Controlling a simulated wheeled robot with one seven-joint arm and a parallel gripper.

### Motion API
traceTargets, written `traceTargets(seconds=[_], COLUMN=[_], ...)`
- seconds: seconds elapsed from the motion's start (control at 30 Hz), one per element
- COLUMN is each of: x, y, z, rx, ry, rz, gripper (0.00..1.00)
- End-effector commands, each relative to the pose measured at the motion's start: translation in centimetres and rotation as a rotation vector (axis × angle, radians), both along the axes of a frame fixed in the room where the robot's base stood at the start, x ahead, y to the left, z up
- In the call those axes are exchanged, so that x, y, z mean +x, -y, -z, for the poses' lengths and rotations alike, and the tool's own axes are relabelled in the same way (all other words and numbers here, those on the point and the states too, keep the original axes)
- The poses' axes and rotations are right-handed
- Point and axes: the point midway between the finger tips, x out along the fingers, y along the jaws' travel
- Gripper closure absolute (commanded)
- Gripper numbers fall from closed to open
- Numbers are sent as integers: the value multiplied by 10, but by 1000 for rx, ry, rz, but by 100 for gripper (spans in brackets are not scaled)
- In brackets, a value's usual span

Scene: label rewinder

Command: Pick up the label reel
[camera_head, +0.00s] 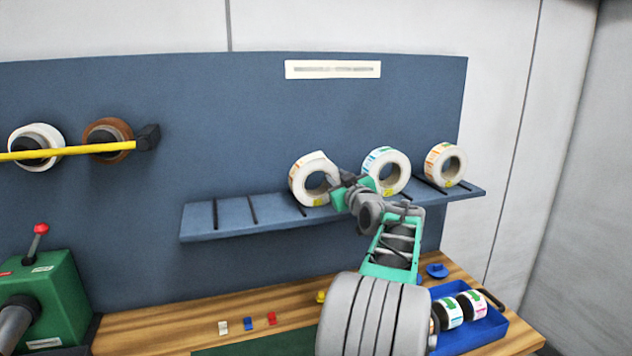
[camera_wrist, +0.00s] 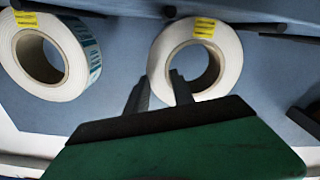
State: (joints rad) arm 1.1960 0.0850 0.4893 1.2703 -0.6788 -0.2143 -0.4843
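A white label reel (camera_head: 297,180) with a yellow tag stands on the blue wall shelf (camera_head: 235,217), the leftmost of three. It also shows in the wrist view (camera_wrist: 225,85), where the picture appears upside down. My gripper (camera_head: 337,181) is at this reel's right side in the head view and covers part of its rim. In the wrist view my gripper's two fingers (camera_wrist: 160,78) are apart. One tip overlaps the reel's hole and the other lies by its outer edge, with the ring wall between them in the picture. Contact cannot be told.
A teal-marked reel (camera_head: 397,172) stands close right of my gripper and shows in the wrist view (camera_wrist: 75,65). An orange-marked reel (camera_head: 455,163) stands farther right. Dark dividers cross the shelf; its left part is empty. A blue tray (camera_head: 495,332) with small reels sits on the bench below.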

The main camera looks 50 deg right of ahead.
Motion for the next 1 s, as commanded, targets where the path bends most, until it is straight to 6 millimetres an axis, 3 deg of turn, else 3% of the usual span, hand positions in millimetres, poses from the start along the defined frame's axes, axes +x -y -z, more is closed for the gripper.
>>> traceTargets(seconds=[0.3,1.0], x=[0,0], y=[0,0], z=[-1,-2], rx=[-2,-2], ry=[1,2], rz=[2,0], gripper=[100,100])
